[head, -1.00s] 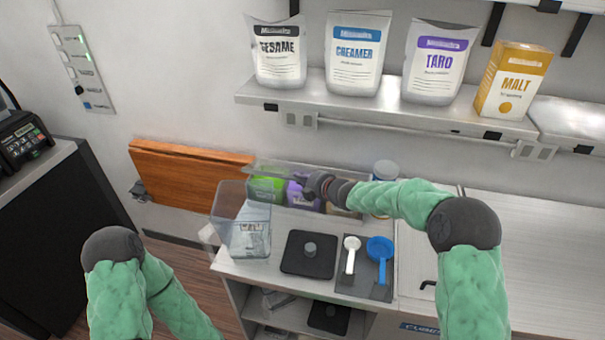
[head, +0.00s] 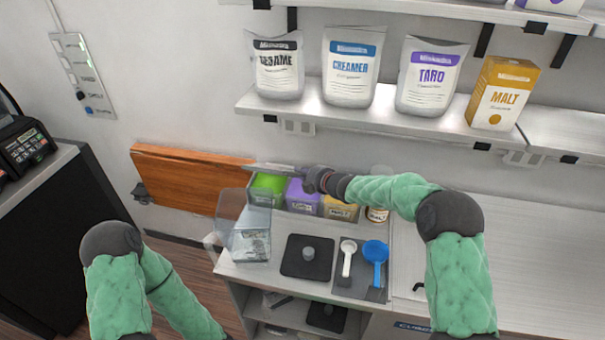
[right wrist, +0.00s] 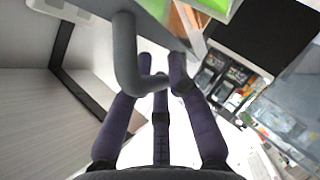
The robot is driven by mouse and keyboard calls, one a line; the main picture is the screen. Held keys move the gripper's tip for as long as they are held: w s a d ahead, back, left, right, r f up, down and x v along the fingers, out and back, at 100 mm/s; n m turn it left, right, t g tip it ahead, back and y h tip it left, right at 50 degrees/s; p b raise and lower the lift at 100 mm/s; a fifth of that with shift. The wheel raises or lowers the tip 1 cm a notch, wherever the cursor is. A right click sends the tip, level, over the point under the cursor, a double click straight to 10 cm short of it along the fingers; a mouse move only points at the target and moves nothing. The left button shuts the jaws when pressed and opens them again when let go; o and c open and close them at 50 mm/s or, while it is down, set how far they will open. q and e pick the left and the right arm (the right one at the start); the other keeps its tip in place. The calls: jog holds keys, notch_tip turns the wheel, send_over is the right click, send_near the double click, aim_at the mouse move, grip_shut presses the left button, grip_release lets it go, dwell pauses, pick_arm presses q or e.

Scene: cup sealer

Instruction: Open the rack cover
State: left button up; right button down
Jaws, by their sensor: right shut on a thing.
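The rack (head: 298,198) stands against the wall and holds a green container (head: 268,186), a purple one (head: 302,197) and a yellow one (head: 340,207). The clear rack cover (head: 272,167) shows as a thin raised edge above the containers, and their fronts are exposed. My right gripper (head: 312,180) is at this edge, over the purple container. In the right wrist view, my right gripper (right wrist: 163,78) is shut on a grey curved handle (right wrist: 127,60). My arm hides the right part of the cover. My left gripper is out of view.
A clear bin (head: 248,235) stands left of a black scale (head: 307,256). A white scoop (head: 347,258) and a blue scoop (head: 375,262) lie on a dark mat. A shelf (head: 390,118) with bags and a malt box hangs above. The counter at right is clear.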

jog(key=shift+r, duration=0.1)
jog(key=c, duration=1.2)
grip_release()
jog(key=shift+o, duration=0.2)
jog(key=v, duration=1.2)
